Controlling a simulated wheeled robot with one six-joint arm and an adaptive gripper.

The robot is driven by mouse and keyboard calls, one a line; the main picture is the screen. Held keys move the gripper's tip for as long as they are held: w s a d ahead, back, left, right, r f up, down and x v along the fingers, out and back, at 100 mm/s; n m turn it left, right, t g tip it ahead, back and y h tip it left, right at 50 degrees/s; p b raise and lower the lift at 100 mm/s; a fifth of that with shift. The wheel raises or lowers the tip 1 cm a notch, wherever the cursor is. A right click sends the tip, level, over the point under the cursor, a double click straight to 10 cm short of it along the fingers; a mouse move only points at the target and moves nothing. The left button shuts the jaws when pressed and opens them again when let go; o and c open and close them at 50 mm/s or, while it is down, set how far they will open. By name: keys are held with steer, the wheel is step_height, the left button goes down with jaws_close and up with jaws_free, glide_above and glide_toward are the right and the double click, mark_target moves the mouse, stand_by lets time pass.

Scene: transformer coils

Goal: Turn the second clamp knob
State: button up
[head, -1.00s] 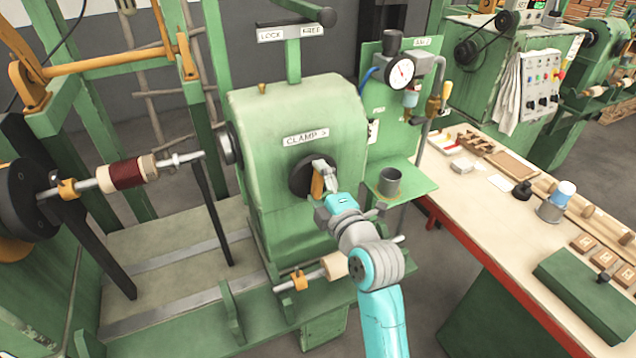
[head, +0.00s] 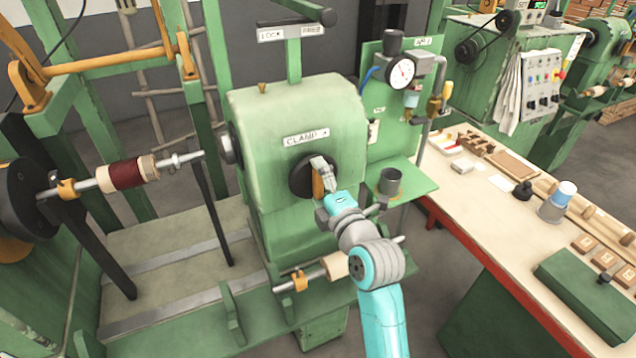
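The clamp knob (head: 301,180) is a dark round disc with an orange grip piece (head: 318,186). It sits on the front of the green housing (head: 292,115), below a white label (head: 306,137) reading "CLAMP" and a blurred mark. My gripper (head: 322,172) is at the knob's right side, with its grey fingers at the orange piece. The fingers hide part of the knob. I cannot tell whether they are closed on the orange piece or only beside it.
A green shelf with a grey cup (head: 390,183) is close to the right of my gripper. A gauge (head: 401,72) is above it. Below my arm is a rod with a wooden roller (head: 335,267). A cluttered workbench (head: 480,215) stands at right.

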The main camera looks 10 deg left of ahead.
steer(key=shift+s+f, duration=0.1)
steer(key=shift+s+d, duration=0.35)
steer(key=shift+s, duration=0.1)
steer(key=v, duration=1.1)
steer(key=shift+w, duration=0.1)
